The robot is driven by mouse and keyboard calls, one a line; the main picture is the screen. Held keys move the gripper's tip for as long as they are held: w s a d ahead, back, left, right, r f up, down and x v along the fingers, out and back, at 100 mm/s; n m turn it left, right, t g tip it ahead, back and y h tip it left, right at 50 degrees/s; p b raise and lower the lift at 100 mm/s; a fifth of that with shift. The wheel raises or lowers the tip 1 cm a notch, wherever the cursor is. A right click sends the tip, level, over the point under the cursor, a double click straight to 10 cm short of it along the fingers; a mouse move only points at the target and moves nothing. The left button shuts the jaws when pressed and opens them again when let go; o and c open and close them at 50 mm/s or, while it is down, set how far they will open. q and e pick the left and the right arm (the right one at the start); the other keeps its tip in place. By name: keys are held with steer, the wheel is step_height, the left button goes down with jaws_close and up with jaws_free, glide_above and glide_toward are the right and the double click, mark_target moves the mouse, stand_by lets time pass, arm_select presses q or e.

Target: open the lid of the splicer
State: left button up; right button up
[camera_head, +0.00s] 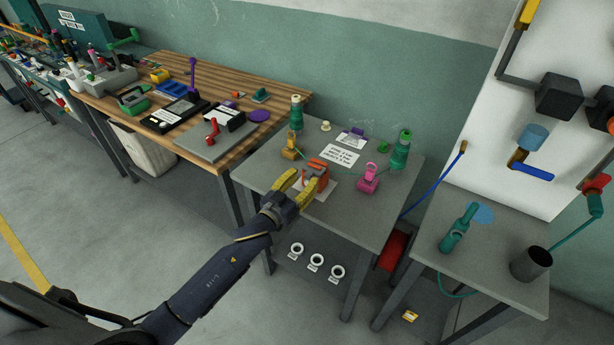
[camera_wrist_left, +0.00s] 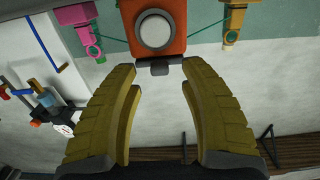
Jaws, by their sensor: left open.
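The splicer (camera_head: 318,169) is a small orange device on the grey table, partly hidden behind my left gripper (camera_head: 298,183). In the left wrist view the splicer (camera_wrist_left: 174,44) is at the top centre, with a round pale disc (camera_wrist_left: 155,31) on its face and a dark tab (camera_wrist_left: 158,68) at its near edge. My left gripper (camera_wrist_left: 155,85) is open, its yellow fingers spread on either side of that tab with nothing between them. I cannot tell whether they touch it. The lid looks down, though its seam is not clear. My right gripper is not in view.
A yellow clamp (camera_head: 290,147) and a pink clamp (camera_head: 368,178) flank the splicer, with green strands running towards it. A wooden bench (camera_head: 185,85) with tools is left. The table's front right is clear.

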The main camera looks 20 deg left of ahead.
mark_target(312, 170)
arm_select(q)
steer(key=shift+x, duration=1.1)
jaws_close()
